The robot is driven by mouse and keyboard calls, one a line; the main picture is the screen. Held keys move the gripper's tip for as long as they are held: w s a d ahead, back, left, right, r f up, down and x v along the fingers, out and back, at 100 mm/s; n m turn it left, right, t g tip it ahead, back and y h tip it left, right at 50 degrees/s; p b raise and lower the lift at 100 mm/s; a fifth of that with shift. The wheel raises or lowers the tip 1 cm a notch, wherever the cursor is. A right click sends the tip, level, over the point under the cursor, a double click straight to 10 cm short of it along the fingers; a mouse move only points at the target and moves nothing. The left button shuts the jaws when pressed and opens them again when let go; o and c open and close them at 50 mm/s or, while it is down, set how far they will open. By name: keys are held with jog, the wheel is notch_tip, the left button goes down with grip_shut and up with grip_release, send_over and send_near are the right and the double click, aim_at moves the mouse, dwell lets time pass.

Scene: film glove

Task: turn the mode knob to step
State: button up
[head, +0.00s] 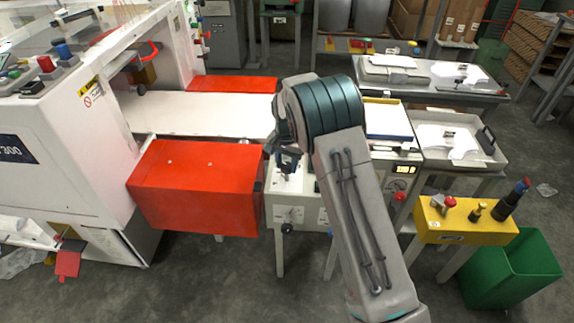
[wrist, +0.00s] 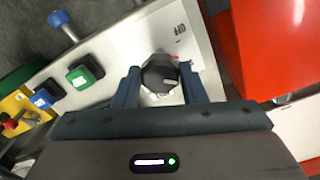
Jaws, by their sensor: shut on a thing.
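The dark mode knob (wrist: 160,75) sits on a pale panel (wrist: 120,40) in the wrist view, with a light mark on its face. My gripper (wrist: 160,86) has one finger on each side of the knob and is shut on it. In the head view my gripper (head: 287,163) points down at the pale machine top beside the red cover. There I cannot make out the knob, which my gripper and arm hide.
A large red cover (head: 200,185) stands close to the left of my gripper. In the wrist view a green button (wrist: 85,72), a blue button (wrist: 47,96) and a blue-capped lever (wrist: 62,23) lie to the left. A yellow box (head: 465,222) stands at the right.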

aim_at(286, 165)
jog(key=shift+m, duration=1.1)
jog(key=shift+r, duration=0.1)
jog(key=o, duration=1)
notch_tip(286, 165, up, 14)
jog(key=shift+f+b, duration=0.1)
jog(key=shift+b, duration=0.4)
